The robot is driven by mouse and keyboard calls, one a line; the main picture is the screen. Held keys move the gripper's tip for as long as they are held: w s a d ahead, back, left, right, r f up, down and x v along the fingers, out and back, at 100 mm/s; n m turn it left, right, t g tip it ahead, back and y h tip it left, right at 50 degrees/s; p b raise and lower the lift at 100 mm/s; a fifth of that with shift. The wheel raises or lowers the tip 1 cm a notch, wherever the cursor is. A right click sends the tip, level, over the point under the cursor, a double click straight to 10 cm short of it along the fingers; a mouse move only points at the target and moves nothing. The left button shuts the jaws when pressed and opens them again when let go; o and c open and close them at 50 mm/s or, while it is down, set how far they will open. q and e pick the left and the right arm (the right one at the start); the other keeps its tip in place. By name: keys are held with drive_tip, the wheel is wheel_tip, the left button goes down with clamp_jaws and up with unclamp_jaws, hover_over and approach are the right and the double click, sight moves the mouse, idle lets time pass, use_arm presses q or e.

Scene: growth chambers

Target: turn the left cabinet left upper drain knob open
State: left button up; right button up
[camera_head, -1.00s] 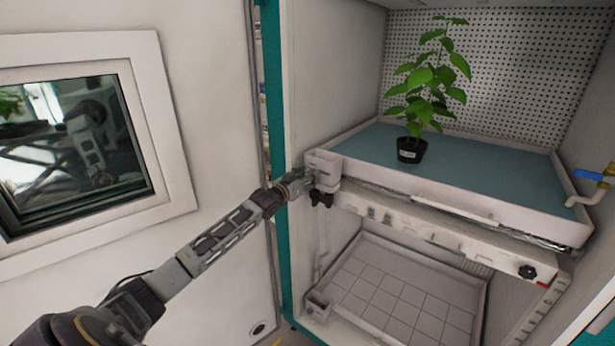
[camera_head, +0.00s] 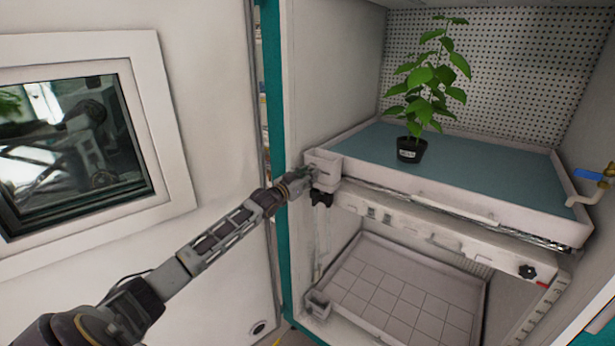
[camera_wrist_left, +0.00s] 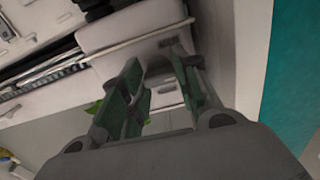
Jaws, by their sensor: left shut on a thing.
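My left gripper (camera_head: 305,177) reaches in from the left to the white drain box (camera_head: 325,160) at the left front corner of the upper tray. In the left wrist view its two green-padded fingers (camera_wrist_left: 158,80) point at the white box (camera_wrist_left: 130,28). The gripper is shut on a small part at the box, which I take to be the drain knob; the fingers hide most of it, and its turn angle cannot be told. A black knob (camera_head: 322,198) hangs just below the box, beside the fingertips. My right gripper is not in view.
The upper tray (camera_head: 450,196) holds a potted plant (camera_head: 411,149). A lower tray (camera_head: 400,322) with a grid floor is below. Another black knob (camera_head: 528,271) and a blue-handled tap (camera_head: 588,175) are at the right. A windowed white door (camera_head: 215,190) stands at the left.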

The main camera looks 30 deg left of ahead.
use_arm(q)
drive_tip(key=shift+d+f+m+p, duration=0.1)
drive_tip(key=shift+m+p, duration=0.25)
drive_tip(key=shift+m, duration=8.45)
drive_tip(key=o, duration=1)
drive_tip(key=shift+s, duration=0.1)
drive_tip(key=shift+s+a, duration=0.15)
drive_tip(key=shift+s, duration=1.8)
drive_tip(key=shift+s+a, duration=0.15)
drive_tip(key=shift+s, duration=1.8)
drive_tip(key=shift+s+a, duration=0.15)
drive_tip(key=shift+s, duration=1.8)
